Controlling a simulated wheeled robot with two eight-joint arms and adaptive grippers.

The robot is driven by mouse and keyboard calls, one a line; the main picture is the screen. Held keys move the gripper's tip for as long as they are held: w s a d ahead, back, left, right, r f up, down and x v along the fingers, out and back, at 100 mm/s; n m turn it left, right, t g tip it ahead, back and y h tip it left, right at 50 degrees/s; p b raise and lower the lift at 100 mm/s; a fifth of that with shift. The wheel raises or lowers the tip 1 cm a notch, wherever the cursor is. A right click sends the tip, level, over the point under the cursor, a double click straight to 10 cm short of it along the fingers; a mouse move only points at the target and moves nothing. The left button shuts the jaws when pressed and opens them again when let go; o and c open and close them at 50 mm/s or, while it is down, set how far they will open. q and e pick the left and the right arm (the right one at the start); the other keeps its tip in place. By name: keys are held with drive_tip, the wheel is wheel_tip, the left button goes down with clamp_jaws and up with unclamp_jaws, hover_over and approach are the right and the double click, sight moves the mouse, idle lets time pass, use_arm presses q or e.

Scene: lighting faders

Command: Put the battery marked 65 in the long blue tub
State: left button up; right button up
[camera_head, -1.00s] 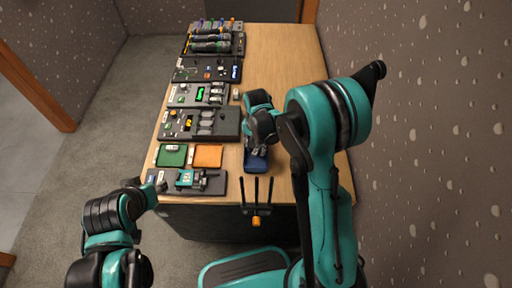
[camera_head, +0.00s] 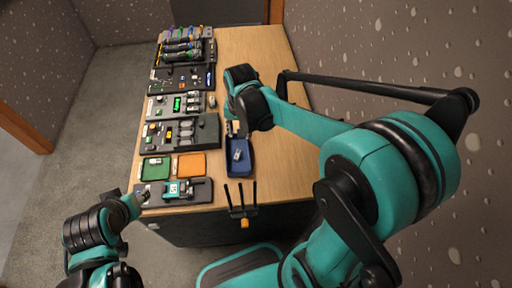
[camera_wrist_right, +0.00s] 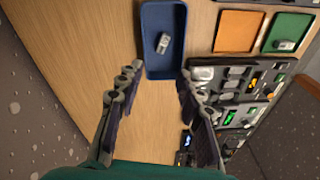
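The long blue tub (camera_head: 240,171) stands on the table right of the orange tray; it also shows in the right wrist view (camera_wrist_right: 151,66). A small grey-white battery (camera_wrist_right: 163,43) lies inside it, also visible in the head view (camera_head: 238,155); its marking is too small to read. My right gripper (camera_wrist_right: 158,75) is open and empty, its fingers spread above the tub's edge, apart from the battery. In the head view it (camera_head: 232,129) is at the tub's far end. My left gripper (camera_head: 137,200) is beside the near-left device; its finger state is unclear.
An orange tray (camera_head: 191,164) looks empty. A green tray (camera_head: 155,169) holds a small battery-like piece (camera_wrist_right: 285,45). Dark panels with modules line the table's left side, including a teal device (camera_head: 177,191) near the front. The table's right side (camera_head: 280,150) is clear.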

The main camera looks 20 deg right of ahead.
drive_tip(key=s+d+r+n+t, duration=0.1)
drive_tip(key=s+r+n+t, duration=0.1)
drive_tip(key=s, duration=0.4)
drive_tip(key=s+d+r+n+t, duration=0.1)
drive_tip(key=s+r+n+t, duration=0.2)
drive_tip(key=s, duration=0.4)
drive_tip(key=shift+s+r+n+t, duration=0.25)
drive_tip(key=shift+n+t, duration=0.05)
drive_tip(key=shift+n, duration=0.1)
idle(0.5)
